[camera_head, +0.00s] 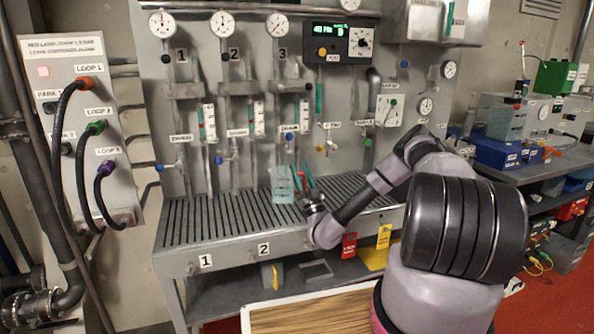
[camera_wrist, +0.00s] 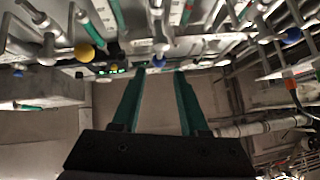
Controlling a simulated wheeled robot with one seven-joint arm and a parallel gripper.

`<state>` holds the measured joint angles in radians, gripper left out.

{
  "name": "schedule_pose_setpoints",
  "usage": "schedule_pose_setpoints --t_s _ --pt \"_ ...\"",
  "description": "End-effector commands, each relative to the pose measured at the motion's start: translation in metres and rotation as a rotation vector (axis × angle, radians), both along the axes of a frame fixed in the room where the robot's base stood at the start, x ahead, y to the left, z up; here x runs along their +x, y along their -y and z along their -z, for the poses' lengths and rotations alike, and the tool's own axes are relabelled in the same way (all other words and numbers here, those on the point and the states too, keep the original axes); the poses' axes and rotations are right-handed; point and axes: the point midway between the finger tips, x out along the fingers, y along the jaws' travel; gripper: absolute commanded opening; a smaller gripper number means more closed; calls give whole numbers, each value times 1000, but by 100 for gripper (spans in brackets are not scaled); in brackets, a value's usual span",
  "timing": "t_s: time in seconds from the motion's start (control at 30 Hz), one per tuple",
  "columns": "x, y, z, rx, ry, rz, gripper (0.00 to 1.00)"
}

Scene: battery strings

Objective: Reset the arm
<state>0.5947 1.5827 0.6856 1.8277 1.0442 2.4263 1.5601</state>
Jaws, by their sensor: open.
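My gripper (camera_head: 303,179) is over the slatted grey bench (camera_head: 226,217), in front of the panel. Its two green fingers point up and toward the panel. In the wrist view my gripper (camera_wrist: 160,78) shows its green fingers spread apart, with nothing between them. My arm is folded, reaching left from the right side of the head view. A pale translucent container (camera_head: 283,186) stands on the bench just left of the fingers; I cannot tell whether they touch it.
The panel carries gauges (camera_head: 226,24), valves and a lit display (camera_head: 338,29). At left, a loop box (camera_head: 77,110) has thick black cables hanging from it. A wooden-topped table (camera_head: 315,312) is at the front. A crowded side bench (camera_head: 553,160) stands at right.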

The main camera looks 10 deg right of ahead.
Motion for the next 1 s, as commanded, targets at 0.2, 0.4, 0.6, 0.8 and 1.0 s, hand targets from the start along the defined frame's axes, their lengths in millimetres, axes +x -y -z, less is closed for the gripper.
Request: schedule_pose_setpoints --t_s 0.2,0.4,0.6,0.8,1.0 --pt "-9 -25 -38 -163 111 -44 44" --pt "-51 -83 -110 -561 439 -120 44" --pt "-112 -127 -155 -922 846 -160 44" --pt "-174 -146 -177 -1209 1304 -166 44" --pt "-227 -142 -189 -1412 1810 -146 44"
